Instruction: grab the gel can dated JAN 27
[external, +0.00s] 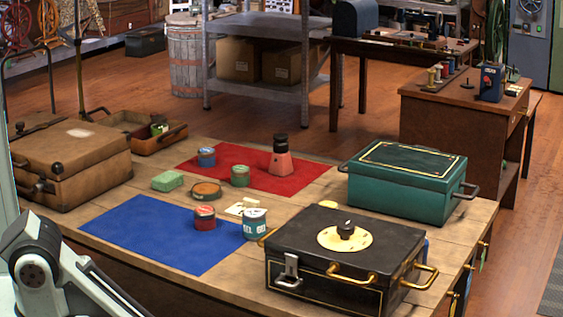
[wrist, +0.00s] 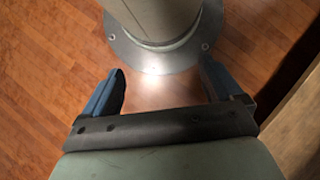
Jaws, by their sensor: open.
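Several small cans stand on the wooden table in the external view, and no date is readable on any of them. A blue can (external: 206,157) and a green can (external: 239,176) stand on the red mat (external: 312,178). A red can (external: 204,219) stands at the right edge of the blue mat (external: 150,228). A teal can with a white label (external: 255,226) stands to its right, just left of the black case. My gripper (wrist: 162,78) is open and empty in the wrist view, over the floor beside my base. It is out of sight in the external view.
A flat brown tin (external: 206,190), a green block (external: 167,181) and a red bottle with a black cap (external: 280,160) stand among the cans. A black case (external: 385,250), a green box (external: 405,185) and a brown case (external: 75,165) flank them. The blue mat is mostly clear.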

